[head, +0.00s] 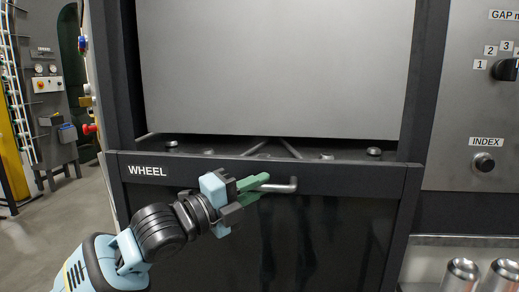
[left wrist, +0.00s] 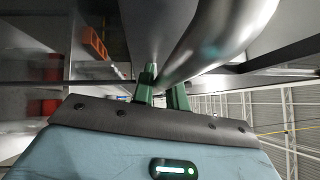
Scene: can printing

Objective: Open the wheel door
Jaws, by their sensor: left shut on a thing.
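The wheel door (head: 330,225) is a dark glossy panel with a black top frame and a white "WHEEL" label (head: 147,171) at its upper left. A grey bar handle (head: 283,187) sticks out from the door's top frame, near the middle. My left gripper (head: 255,184), with green fingers, is shut on the left part of the handle. The left wrist view shows the handle (left wrist: 222,38) as a large curved metal bar, with the green fingertips (left wrist: 162,90) at its near end. The fingers hide part of the handle. My right gripper is in neither view.
A large grey panel (head: 275,65) stands above the door, with an open gap and metal rods between them. A control panel with an INDEX knob (head: 484,163) is at the right. Silver cans (head: 461,275) stand at the lower right. Open floor (head: 50,235) lies at the left.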

